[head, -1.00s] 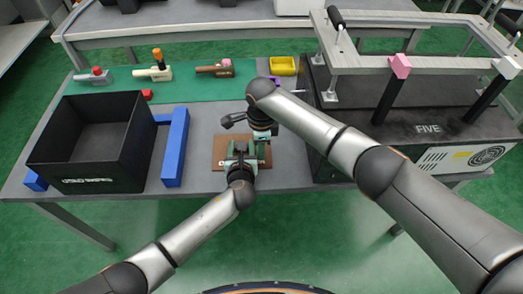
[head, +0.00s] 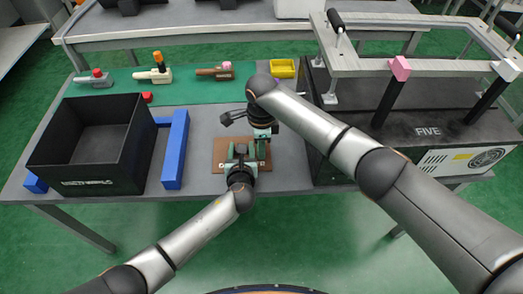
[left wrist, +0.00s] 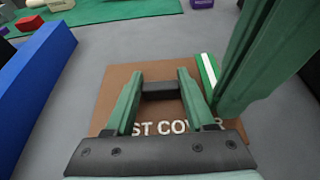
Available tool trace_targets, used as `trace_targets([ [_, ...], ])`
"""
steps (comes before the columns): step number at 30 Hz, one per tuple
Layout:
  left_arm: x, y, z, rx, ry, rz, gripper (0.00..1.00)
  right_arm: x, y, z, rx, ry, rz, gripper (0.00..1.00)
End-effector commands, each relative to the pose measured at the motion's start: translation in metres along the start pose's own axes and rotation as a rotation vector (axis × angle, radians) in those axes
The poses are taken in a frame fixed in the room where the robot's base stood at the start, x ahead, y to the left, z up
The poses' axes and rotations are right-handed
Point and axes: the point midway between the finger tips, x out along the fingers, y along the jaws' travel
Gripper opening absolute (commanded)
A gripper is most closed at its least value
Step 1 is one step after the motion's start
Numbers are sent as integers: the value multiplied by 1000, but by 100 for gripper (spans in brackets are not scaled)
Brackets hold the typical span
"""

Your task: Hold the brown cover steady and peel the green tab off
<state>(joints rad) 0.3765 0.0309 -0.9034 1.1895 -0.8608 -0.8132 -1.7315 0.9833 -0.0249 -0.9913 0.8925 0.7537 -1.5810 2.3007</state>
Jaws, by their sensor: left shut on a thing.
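The brown cover (left wrist: 118,98) lies flat on the grey table, with white lettering partly hidden by my left gripper. It also shows in the head view (head: 220,156), mostly under both grippers. My left gripper (left wrist: 162,92) is shut on the cover's dark handle (left wrist: 160,91), its green fingers at the two ends. The green tab (left wrist: 206,72), with a white stripe beside it, lies along the cover's right edge. My right gripper (head: 263,152) is above the cover's right side, just right of the tab in the left wrist view; its fingers appear apart and hold nothing visible.
A black open box (head: 92,180) and a blue block (head: 175,150) stand left of the cover. A black case (head: 400,140) with a metal frame stands on the right.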

Motion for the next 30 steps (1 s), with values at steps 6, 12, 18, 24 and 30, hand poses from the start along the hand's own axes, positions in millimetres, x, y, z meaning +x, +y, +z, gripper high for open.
trace_targets([
  [6,0,1,-2,1,3,1,0,-9,0,0,0,-1,-1,0],
  [12,0,1,-2,0,3,1,0,-17,0,0,0,-2,-1,0],
  [18,0,0,-2,0,3,1,0,-24,-1,0,0,-1,-1,0],
  [24,0,0,-2,0,3,1,0,-25,0,0,0,-1,-1,0],
  [30,0,0,-2,0,3,1,65,-25,0,0,0,-1,-1,0],
])
